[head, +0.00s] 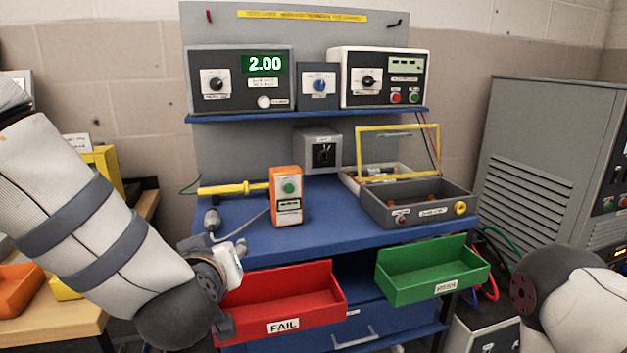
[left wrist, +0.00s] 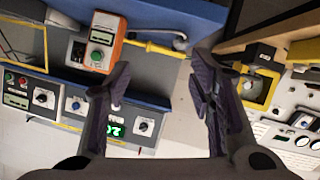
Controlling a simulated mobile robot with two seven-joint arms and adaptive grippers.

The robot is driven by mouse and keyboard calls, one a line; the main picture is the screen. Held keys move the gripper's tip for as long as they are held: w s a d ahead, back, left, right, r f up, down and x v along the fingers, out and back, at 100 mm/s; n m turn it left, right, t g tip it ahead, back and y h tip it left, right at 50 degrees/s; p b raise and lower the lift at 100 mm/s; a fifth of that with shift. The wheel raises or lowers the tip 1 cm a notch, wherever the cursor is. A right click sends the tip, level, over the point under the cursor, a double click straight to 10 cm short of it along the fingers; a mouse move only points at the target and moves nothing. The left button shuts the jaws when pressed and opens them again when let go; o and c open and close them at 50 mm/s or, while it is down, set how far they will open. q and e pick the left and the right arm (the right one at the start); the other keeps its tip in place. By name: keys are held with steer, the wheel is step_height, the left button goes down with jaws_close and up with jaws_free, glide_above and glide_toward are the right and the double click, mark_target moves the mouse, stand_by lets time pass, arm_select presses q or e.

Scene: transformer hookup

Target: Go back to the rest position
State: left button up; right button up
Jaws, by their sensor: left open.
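My left gripper (left wrist: 161,72) shows in the left wrist view with its two dark fingers wide apart and nothing between them. Its view is turned, with the bench upside down beyond the fingers. In the head view my left arm comes in from the left and bends in front of the red FAIL bin (head: 300,306); I cannot make out the left fingers there. Only a rounded part of my right arm shows at the lower right of the head view; my right gripper is out of view.
A blue bench (head: 330,225) carries an orange tester (head: 286,196), a yellow probe (head: 230,189) and a grey test box (head: 415,206) with its yellow-framed lid raised. A green bin (head: 435,275) hangs at the front right. A grey cabinet (head: 530,170) stands at right.

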arm_select(q)
steer(key=s+a+f+m+g+h, duration=0.15)
steer(key=s+f+g, duration=0.25)
steer(key=s+f, duration=0.75)
steer(key=s+a+f+m+g, duration=0.2)
steer(key=s+f+g, duration=0.2)
steer(key=s+f, duration=0.8)
steer(key=s+a+f+g, duration=0.2)
steer(key=s+f+g, duration=0.1)
steer(key=s, duration=0.6)
steer(key=s+a+f+m+g, duration=0.1)
steer(key=s+f+g, duration=0.2)
steer(key=s+f, duration=0.3)
steer(key=s, duration=0.2)
steer(key=shift+s+a+g, duration=0.3)
steer(key=shift+s+a, duration=0.05)
steer(key=shift+w+f, duration=0.1)
steer(key=shift+c, duration=0.3)
